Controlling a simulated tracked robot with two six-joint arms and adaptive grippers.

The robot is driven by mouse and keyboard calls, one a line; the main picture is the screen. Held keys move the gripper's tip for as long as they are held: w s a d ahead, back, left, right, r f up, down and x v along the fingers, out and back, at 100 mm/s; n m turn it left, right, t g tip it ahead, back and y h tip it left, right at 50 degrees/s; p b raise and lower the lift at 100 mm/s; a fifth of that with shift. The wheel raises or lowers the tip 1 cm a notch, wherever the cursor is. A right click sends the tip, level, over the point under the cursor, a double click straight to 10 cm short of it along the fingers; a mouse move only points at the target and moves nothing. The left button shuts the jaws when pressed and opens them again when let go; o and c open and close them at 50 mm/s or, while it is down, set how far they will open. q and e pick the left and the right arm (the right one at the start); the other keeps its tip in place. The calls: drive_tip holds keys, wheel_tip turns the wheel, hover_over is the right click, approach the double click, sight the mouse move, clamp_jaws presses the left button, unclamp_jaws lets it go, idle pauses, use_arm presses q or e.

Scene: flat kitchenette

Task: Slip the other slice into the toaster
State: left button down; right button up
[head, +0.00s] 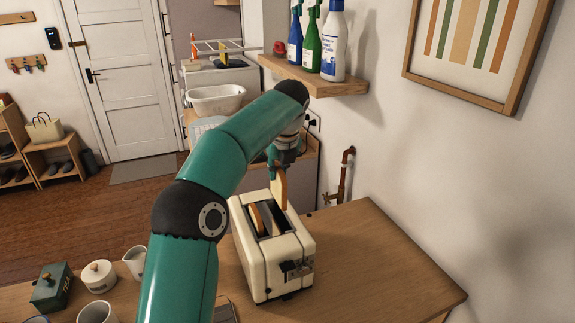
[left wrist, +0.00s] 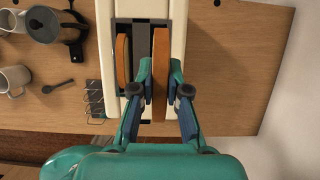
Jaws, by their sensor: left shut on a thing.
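The cream toaster (head: 272,252) stands on the wooden counter, with two slots on top. One bread slice (head: 257,218) sits in the left slot, its upper edge showing; it also shows in the left wrist view (left wrist: 122,62). My left gripper (head: 279,160) is shut on the other slice (head: 279,186), which is upright above the right slot. In the left wrist view my left gripper (left wrist: 160,75) has its fingers on both sides of this slice (left wrist: 160,50). How deep its lower edge reaches is hard to tell. My right gripper is not in view.
A green tea box (head: 52,286), a white lidded pot (head: 98,276) and a small jug (head: 136,262) stand left of the toaster. A wall shelf (head: 315,80) with bottles is above and behind. The counter (head: 385,262) right of the toaster is clear.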

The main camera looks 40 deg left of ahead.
sight(278, 195)
use_arm(q)
drive_tip(key=shift+s+f, duration=0.2)
drive_tip(key=shift+f, duration=0.1)
wheel_tip(278, 195, down, 2)
drive_tip(key=shift+w, duration=0.1)
drive_tip(key=shift+f, duration=0.65)
drive_tip(key=shift+f+b, duration=0.9)
drive_tip(key=shift+f, duration=1)
drive_tip(key=c, duration=1.1)
unclamp_jaws()
